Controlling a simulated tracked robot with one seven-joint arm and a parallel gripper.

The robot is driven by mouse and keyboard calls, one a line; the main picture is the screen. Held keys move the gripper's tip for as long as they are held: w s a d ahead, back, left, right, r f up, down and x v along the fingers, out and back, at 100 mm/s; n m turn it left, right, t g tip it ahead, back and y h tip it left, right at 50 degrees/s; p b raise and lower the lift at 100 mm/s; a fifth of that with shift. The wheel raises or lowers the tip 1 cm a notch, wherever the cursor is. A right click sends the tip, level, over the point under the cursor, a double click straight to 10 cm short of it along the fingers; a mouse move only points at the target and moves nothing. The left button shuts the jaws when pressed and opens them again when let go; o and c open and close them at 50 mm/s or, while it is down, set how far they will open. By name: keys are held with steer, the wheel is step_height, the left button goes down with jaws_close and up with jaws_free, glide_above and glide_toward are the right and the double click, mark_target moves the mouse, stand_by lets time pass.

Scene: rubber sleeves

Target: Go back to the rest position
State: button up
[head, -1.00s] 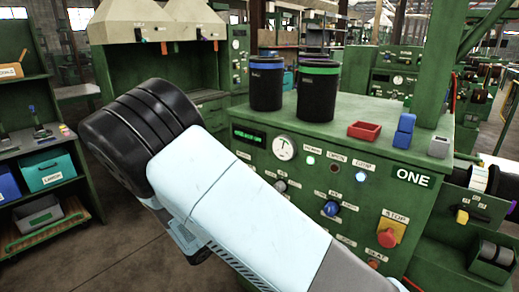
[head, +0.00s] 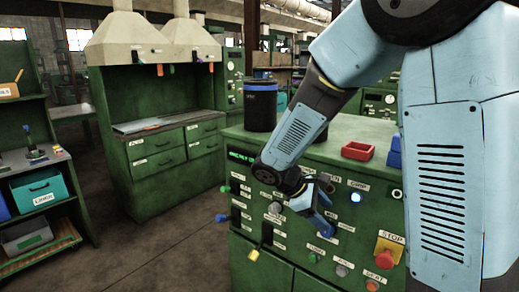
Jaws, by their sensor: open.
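My gripper (head: 322,222) shows in the head view in front of the control panel of the green machine (head: 330,262). Its jaws are open, with blue fingers pointing down and to the right, and I see nothing between them. My light blue arm comes in from the upper right, bends, and runs down to the left to the wrist. The arm covers part of the machine top and panel. I cannot tell whether the fingers touch the panel.
A black cylinder with a blue band (head: 260,108) stands on the machine top. A red tray (head: 358,151) and blue blocks (head: 395,153) are near my arm. A red stop button (head: 383,258) is on the panel. Open floor (head: 165,258) lies to the left.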

steer(key=s+d+r+m+t+y, duration=0.2)
steer(key=s+d+r+m+y, duration=0.1)
steer(key=s+r+m, duration=0.3)
steer(key=s+d+r+m+t+y, duration=0.2)
steer(key=s+r+m+y, duration=0.3)
steer(key=s, duration=0.6)
steer(key=shift+s+d+r+m+t+y, duration=0.3)
steer(key=shift+d+r+m, duration=0.7)
steer(key=shift+r, duration=0.8)
steer(key=shift+a, duration=0.2)
steer(key=shift+c, duration=0.2)
